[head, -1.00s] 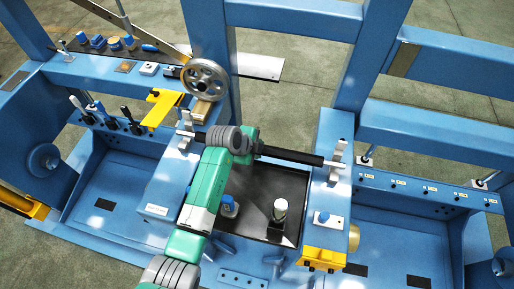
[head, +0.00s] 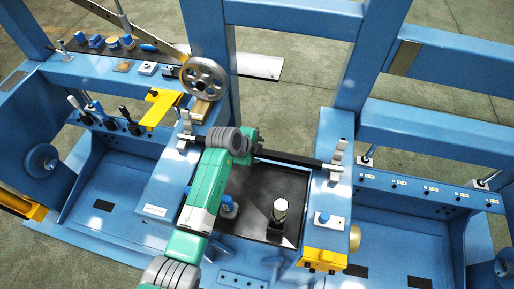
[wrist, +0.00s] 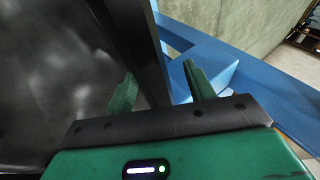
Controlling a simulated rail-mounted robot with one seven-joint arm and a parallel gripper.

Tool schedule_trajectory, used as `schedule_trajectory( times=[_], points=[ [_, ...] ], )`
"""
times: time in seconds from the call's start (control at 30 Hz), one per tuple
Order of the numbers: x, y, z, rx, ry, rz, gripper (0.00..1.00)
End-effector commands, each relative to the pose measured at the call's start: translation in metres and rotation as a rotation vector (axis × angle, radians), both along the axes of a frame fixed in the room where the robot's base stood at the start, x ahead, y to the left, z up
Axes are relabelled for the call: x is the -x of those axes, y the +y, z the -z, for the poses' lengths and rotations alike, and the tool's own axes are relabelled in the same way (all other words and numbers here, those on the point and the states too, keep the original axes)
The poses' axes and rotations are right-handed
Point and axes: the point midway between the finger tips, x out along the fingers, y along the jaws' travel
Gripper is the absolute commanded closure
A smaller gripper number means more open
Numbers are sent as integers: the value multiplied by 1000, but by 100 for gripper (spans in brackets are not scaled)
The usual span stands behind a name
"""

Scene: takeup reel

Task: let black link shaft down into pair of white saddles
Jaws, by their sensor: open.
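In the head view the fingers are mostly hidden by my wrist.
A spoked handwheel (head: 204,78) and a yellow bracket (head: 160,107) stand near the left saddle. Blue frame uprights (head: 360,60) rise behind.

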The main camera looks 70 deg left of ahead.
Motion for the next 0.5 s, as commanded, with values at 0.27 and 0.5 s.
schedule_trajectory(
  times=[0.27,0.5],
  points=[
    [3,-4,9,12,11,1,42],
    [3,-4,8,12,13,1,42]
  ],
)
